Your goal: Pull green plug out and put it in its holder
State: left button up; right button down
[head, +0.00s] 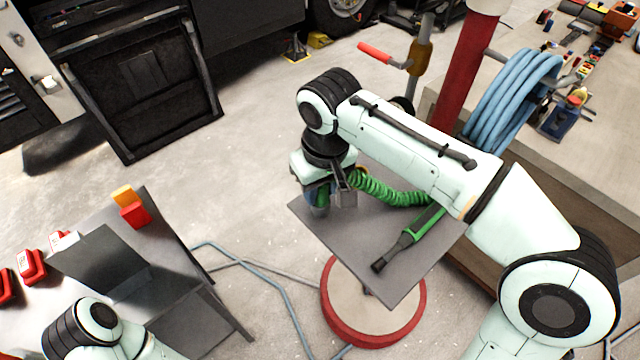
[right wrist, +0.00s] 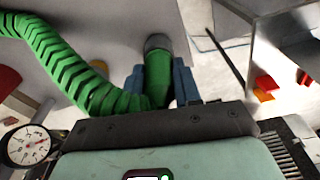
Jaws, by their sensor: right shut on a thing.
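The green plug (right wrist: 158,75) is between the blue finger pads of my right gripper (right wrist: 160,88) in the right wrist view. Its grey collar points away from the gripper toward a grey surface. I cannot tell whether the plug is seated or free. In the head view my right gripper (head: 322,193) is over the left edge of a grey stand top (head: 345,232), and the plug is mostly hidden there. A green coiled cable (head: 385,192) runs right from the gripper; it also shows in the right wrist view (right wrist: 75,75). I cannot make out the holder. My left gripper is out of view.
A green-and-black tool (head: 415,235) lies on the stand top, which has a round red-rimmed base (head: 345,325). A dark table (head: 160,250) with red and orange pieces is at left. A red post (head: 465,75) and blue hose coil (head: 515,95) stand behind my right arm.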

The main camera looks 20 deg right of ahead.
jog(key=c, duration=0.7)
grip_release()
jog(key=shift+r, duration=0.1)
pick_arm(q)
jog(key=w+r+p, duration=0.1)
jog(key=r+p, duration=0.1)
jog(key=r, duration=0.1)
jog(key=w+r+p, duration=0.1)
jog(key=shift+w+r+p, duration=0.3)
jog(key=shift+p, duration=0.1)
pick_arm(e)
notch_tip(320, 180, up, 13)
jog(key=s, duration=0.1)
jog(key=shift+s+d, duration=0.15)
jog(key=shift+s, duration=0.1)
jog(key=shift+r, duration=0.1)
